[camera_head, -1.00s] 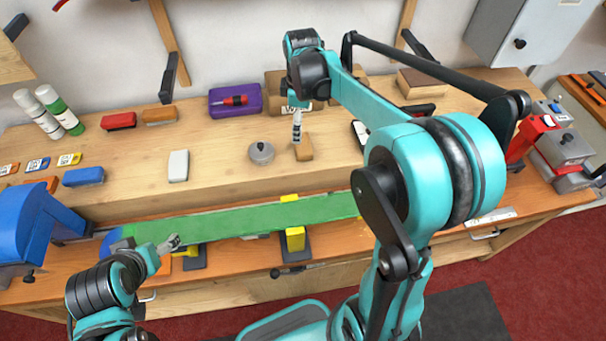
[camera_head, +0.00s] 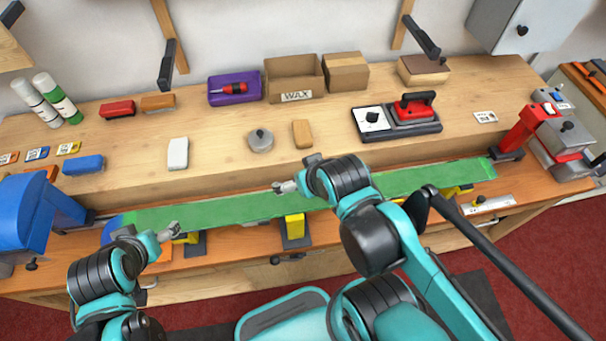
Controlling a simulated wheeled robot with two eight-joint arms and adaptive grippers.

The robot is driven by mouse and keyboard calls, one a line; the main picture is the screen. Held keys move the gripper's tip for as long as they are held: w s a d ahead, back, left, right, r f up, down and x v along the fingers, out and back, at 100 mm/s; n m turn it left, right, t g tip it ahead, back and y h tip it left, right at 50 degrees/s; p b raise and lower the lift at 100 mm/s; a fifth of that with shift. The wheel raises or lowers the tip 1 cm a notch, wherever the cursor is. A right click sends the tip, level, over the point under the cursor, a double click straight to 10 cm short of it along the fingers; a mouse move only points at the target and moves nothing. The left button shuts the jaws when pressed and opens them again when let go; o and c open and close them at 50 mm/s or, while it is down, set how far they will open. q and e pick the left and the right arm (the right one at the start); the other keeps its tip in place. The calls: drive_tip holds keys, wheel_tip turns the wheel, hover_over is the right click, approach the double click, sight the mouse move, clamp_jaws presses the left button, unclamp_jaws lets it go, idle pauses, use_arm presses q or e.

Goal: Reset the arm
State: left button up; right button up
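My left gripper (camera_head: 172,231) is low at the left, over the near edge of the long green strip (camera_head: 235,212). My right gripper (camera_head: 284,187) is over the middle of the strip, pointing left, with its arm folded in from the lower right. Nothing shows held in either gripper. Their fingers are too small to tell whether they are open or shut. A small tan block (camera_head: 302,134) lies on the raised shelf behind the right gripper, apart from it. The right arm covers part of the strip.
A blue machine (camera_head: 30,218) stands left, a red clamp (camera_head: 525,127) right. Yellow supports (camera_head: 293,229) sit under the strip.

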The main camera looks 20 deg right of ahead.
wheel_tip(320, 180, down, 6)
drive_tip(key=b, duration=0.6)
idle(0.7)
